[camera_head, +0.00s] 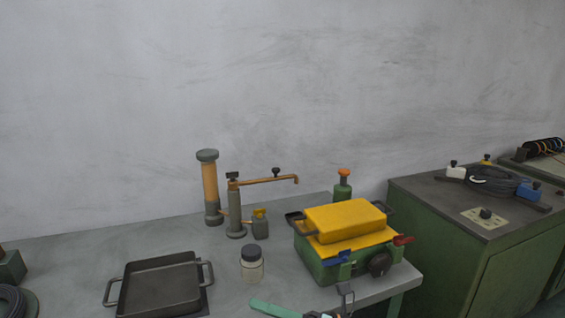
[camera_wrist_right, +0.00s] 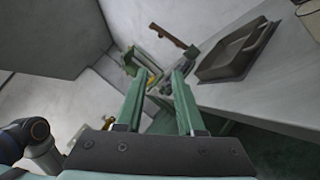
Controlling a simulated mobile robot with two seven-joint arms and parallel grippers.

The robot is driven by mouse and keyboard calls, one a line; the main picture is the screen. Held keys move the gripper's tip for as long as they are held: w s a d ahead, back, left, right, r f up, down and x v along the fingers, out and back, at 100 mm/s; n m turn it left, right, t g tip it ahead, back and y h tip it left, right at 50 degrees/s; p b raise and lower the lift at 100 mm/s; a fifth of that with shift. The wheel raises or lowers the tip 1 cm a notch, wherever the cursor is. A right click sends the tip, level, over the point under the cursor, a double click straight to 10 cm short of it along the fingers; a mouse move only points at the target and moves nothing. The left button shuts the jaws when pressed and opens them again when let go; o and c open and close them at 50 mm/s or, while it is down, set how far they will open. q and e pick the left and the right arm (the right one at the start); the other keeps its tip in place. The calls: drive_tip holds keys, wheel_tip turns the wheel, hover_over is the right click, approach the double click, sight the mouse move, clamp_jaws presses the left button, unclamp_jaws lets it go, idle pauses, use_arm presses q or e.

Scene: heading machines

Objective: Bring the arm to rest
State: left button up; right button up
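My right gripper shows in the wrist view (camera_wrist_right: 157,82) with its two green fingers spread apart. No object is seen held between them; the bench and small items lie beyond the tips. In the head view only a teal piece of it shows at the bottom edge, by the front of the grey bench (camera_head: 90,255). The rest of that arm is out of the head view. My left gripper is not in view.
A dark tray (camera_head: 160,285) and a lidded jar (camera_head: 252,264) stand on the bench. A green box (camera_head: 318,270) carries a yellow block (camera_head: 345,219). A pipe fixture (camera_head: 236,208) stands behind. A green cabinet (camera_head: 445,238) is at right. The wall above is bare.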

drive_tip(key=s+d+f+m+t+h, duration=0.2)
drive_tip(key=d+f+m+t+h, duration=0.25)
drive_tip(key=m, duration=0.45)
drive_tip(key=s+d+f+m+t+h+p, duration=0.1)
drive_tip(key=s+d+f+m+t+h, duration=0.2)
drive_tip(key=f+m, duration=0.5)
drive_tip(key=s+d+f+m+t+h, duration=0.1)
drive_tip(key=d+f+m+t+h, duration=0.35)
drive_tip(key=m, duration=0.65)
drive_tip(key=s+d+f+m+g+h, duration=0.3)
drive_tip(key=s+d+f+m, duration=0.1)
drive_tip(key=s, duration=0.4)
drive_tip(key=s+d+f+m+g+h, duration=0.2)
drive_tip(key=s+d+f+m+g, duration=0.2)
drive_tip(key=s+f+m, duration=0.2)
drive_tip(key=shift+s+f+h+p, duration=0.2)
drive_tip(key=shift+s+h+p, duration=0.25)
drive_tip(key=shift+s, duration=0.6)
